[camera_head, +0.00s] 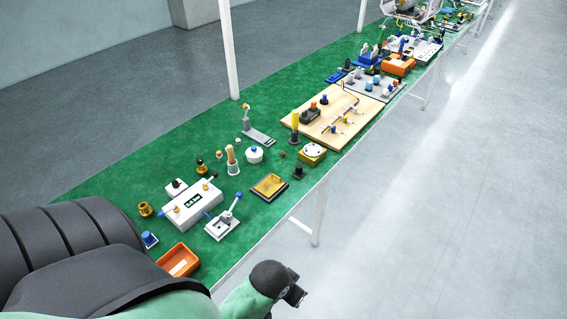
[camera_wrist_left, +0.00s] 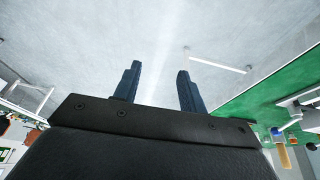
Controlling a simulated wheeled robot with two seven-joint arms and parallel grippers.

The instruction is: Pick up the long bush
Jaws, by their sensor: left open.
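I cannot tell for sure which piece is the long bush. A small brass piece (camera_head: 145,209) stands on the green table at the near left. A second brass piece with a dark top (camera_head: 201,167) stands further back. My left gripper (camera_wrist_left: 155,85) is open in the left wrist view, with nothing between its two dark fingers. It points away from the tabletop, and no part is close to it. I cannot make out its fingers in the head view. My right gripper does not show in either view.
Around the brass pieces stand a white box with a display (camera_head: 190,204), a lever press (camera_head: 222,227), an orange tray (camera_head: 178,262) and a gold-topped plate (camera_head: 269,186). A wooden board (camera_head: 334,115) lies further back. White posts rise along the table's far edge (camera_head: 229,50).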

